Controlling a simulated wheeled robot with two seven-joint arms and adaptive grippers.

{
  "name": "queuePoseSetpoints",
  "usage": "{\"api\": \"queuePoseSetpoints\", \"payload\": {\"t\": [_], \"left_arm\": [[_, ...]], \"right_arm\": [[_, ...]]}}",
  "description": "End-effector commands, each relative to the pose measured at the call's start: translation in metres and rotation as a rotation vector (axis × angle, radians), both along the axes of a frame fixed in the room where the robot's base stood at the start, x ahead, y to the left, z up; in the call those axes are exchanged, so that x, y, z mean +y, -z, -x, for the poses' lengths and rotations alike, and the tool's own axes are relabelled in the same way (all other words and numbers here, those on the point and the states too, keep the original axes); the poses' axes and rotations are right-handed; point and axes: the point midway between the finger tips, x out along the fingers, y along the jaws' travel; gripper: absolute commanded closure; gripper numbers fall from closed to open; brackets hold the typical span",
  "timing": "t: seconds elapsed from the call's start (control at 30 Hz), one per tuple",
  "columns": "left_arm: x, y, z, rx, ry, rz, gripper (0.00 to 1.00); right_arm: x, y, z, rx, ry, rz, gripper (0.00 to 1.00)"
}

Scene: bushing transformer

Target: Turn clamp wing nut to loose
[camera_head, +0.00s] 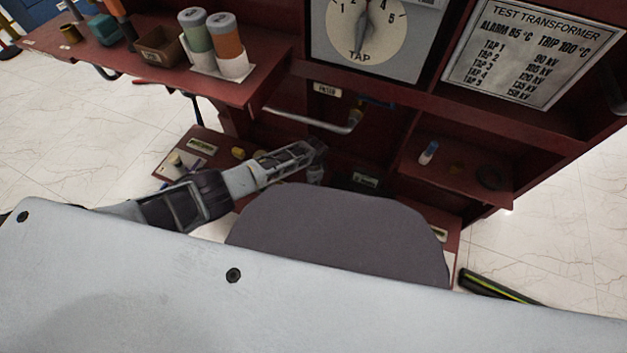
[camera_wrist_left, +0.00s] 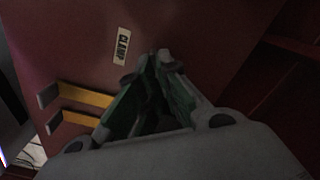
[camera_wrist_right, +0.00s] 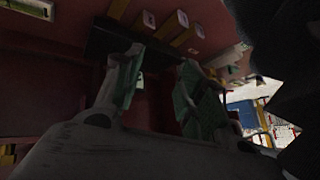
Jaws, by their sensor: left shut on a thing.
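The white CLAMP label (camera_wrist_left: 124,45) is on a dark red panel in the left wrist view. My left gripper (camera_wrist_left: 158,62) has its fingertips brought together just right of this label. It is shut on a small dark thing, taken as the clamp wing nut, mostly hidden between the tips; its turn angle cannot be told. In the head view my left gripper (camera_head: 318,150) reaches into the lower red bay below a metal handle. My right gripper (camera_wrist_right: 162,65) shows in the right wrist view with its fingers apart and nothing seen between them; it is hidden in the head view.
Two yellow bars with dark ends (camera_wrist_left: 85,97) lie left of the left fingers. A metal bar handle (camera_head: 315,122) is above the left gripper. A shelf (camera_head: 465,178) with small items is at right. A red shelf holds two cylinders (camera_head: 210,35). Yellow blocks (camera_wrist_right: 172,25) are above the right fingers.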

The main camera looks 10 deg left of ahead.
Motion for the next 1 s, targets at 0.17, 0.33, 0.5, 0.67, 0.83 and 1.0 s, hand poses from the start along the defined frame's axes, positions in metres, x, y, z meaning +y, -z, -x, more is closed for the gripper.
{"api": "queuePoseSetpoints", "payload": {"t": [0.17, 0.33, 0.5, 0.67, 0.83, 1.0], "left_arm": [[-0.001, -0.001, 0.002, 0.005, -0.169, 0.001, 1.00], [-0.001, -0.001, 0.002, 0.005, -0.330, 0.001, 1.00], [-0.002, -0.001, 0.002, 0.005, -0.491, 0.001, 1.00], [-0.001, -0.001, 0.002, 0.006, -0.639, 0.000, 1.00], [-0.001, 0.000, 0.001, 0.004, -0.773, -0.001, 1.00], [-0.001, 0.000, 0.001, 0.004, -0.870, -0.002, 1.00]], "right_arm": [[-0.002, -0.008, 0.004, 0.019, 0.005, 0.013, 0.60], [-0.002, -0.016, 0.008, 0.041, 0.006, 0.021, 0.60], [-0.004, -0.031, 0.006, 0.056, -0.010, 0.045, 0.60], [-0.007, -0.040, 0.006, 0.069, -0.020, 0.061, 0.60], [-0.009, -0.048, 0.006, 0.079, -0.027, 0.075, 0.60], [-0.010, -0.052, 0.007, 0.089, -0.031, 0.084, 0.60]]}}
